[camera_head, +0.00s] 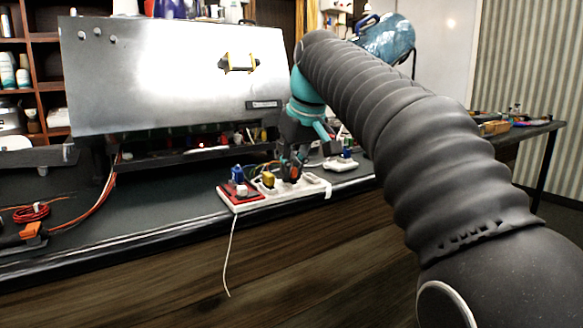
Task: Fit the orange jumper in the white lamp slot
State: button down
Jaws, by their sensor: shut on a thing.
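A long white strip (314,186) lies along the front edge of the dark workbench. My gripper (291,168) points down over its right part. It is shut on a small orange piece (294,174), which looks like the orange jumper. The fingers partly hide the jumper and what is under it. I cannot tell whether the jumper touches the strip or sits in a slot. The white lamp slot cannot be made out separately from the strip.
On the strip's left part stand a blue plug (237,174) on a red plate (231,192) and a yellow plug (268,180). A smaller white block (341,164) stands to the right. Behind is a large metal lid (175,75). An orange connector (31,230) lies left; the bench between is clear.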

jog(key=shift+f, duration=0.8)
jog(key=c, duration=1.1)
grip_release()
jog(key=shift+r, duration=0.4)
jog(key=shift+s+d+r, duration=0.1)
jog(key=shift+r, duration=0.15)
jog(key=shift+v, duration=5.55)
